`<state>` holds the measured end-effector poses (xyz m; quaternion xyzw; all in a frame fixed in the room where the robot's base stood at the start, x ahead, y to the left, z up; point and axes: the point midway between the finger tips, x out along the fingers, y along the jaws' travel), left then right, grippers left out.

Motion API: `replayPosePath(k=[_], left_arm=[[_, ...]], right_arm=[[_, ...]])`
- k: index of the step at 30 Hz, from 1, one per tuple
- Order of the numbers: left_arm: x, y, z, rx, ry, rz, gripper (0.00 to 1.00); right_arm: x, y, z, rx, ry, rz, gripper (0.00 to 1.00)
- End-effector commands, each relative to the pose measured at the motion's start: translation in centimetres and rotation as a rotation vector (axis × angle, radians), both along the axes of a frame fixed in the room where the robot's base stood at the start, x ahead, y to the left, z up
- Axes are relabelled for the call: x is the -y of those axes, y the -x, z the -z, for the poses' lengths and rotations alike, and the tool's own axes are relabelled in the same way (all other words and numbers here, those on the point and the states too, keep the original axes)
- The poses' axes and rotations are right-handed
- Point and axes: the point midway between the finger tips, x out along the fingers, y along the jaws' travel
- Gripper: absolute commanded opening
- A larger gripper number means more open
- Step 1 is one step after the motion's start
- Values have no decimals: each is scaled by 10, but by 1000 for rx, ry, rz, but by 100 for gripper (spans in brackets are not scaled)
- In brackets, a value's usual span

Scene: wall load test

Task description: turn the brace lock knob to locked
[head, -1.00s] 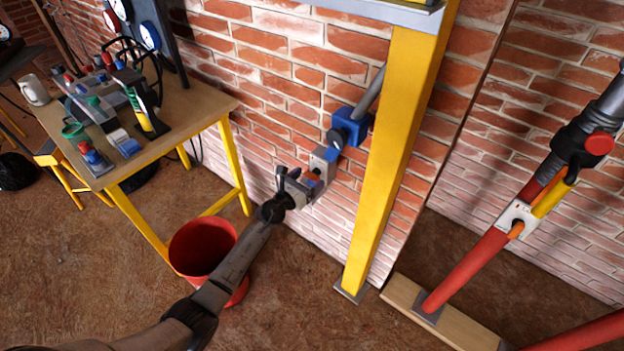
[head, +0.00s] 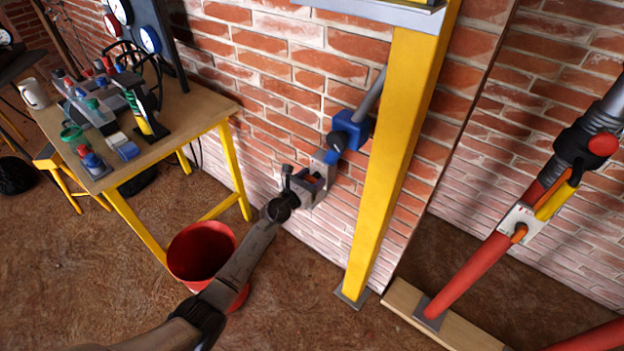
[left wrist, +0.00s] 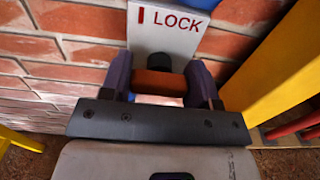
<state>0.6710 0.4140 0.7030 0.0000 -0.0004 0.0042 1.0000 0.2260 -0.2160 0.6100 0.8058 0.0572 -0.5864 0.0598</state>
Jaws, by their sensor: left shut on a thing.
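The brace lock knob is an orange bar (left wrist: 153,82) on a dark round base, below a pale plate (left wrist: 166,28) marked "LOCK" with a red tick in the left wrist view. The bar lies crosswise in that view. My left gripper (left wrist: 160,75) has one finger on each side of it and is shut on it. In the head view my left gripper (head: 309,182) is at the pale plate (head: 326,160), under a blue clamp (head: 350,130) beside the yellow post; it mostly hides the knob. My right gripper is out of view.
The yellow post (head: 392,150) stands close right of my left gripper. A red bucket (head: 200,250) stands below my left arm. A cluttered workbench (head: 190,110) is at left. A red brace (head: 470,270) with an orange lever slopes up at right.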

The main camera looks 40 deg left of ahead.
Motion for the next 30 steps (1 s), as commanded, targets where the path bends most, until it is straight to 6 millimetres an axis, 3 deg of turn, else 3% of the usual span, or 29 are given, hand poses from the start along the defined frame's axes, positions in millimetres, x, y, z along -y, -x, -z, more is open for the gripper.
replayPosePath(k=[5,14,30], left_arm=[[0,0,0,0,0,1,32],[0,0,-1,-2,56,0,32],[-3,0,-1,2,515,-2,32]], right_arm=[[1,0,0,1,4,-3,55],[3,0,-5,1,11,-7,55],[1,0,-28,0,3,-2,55]])
